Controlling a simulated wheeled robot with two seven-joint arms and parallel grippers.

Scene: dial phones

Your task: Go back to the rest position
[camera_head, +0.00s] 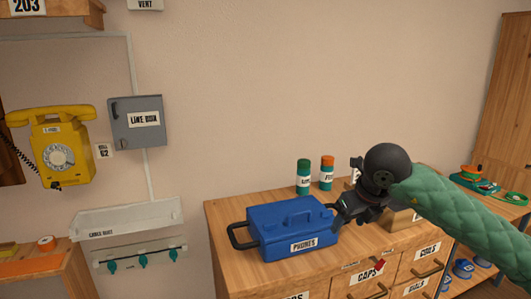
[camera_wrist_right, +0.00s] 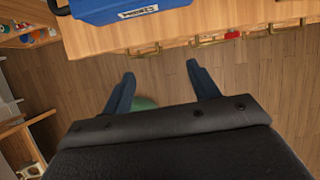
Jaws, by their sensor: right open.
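My right gripper (camera_head: 350,210) is above the wooden drawer cabinet, just right of the blue PHONES box in the head view. In the right wrist view the gripper (camera_wrist_right: 160,85) has its two fingers spread apart with nothing between them. The green-sleeved right arm comes in from the right. The blue PHONES box (camera_head: 290,228) sits on the cabinet top with its lid shut; its front edge also shows at the top of the right wrist view (camera_wrist_right: 125,8). My left gripper does not show.
The wooden cabinet (camera_head: 225,225) has labelled drawers with handles. Two capped bottles, one green (camera_head: 303,177) and one orange-topped (camera_head: 326,173), stand at its back. A yellow dial phone (camera_head: 62,148) and a grey LINE BOX (camera_head: 137,122) are on the wall. A workbench stands at right.

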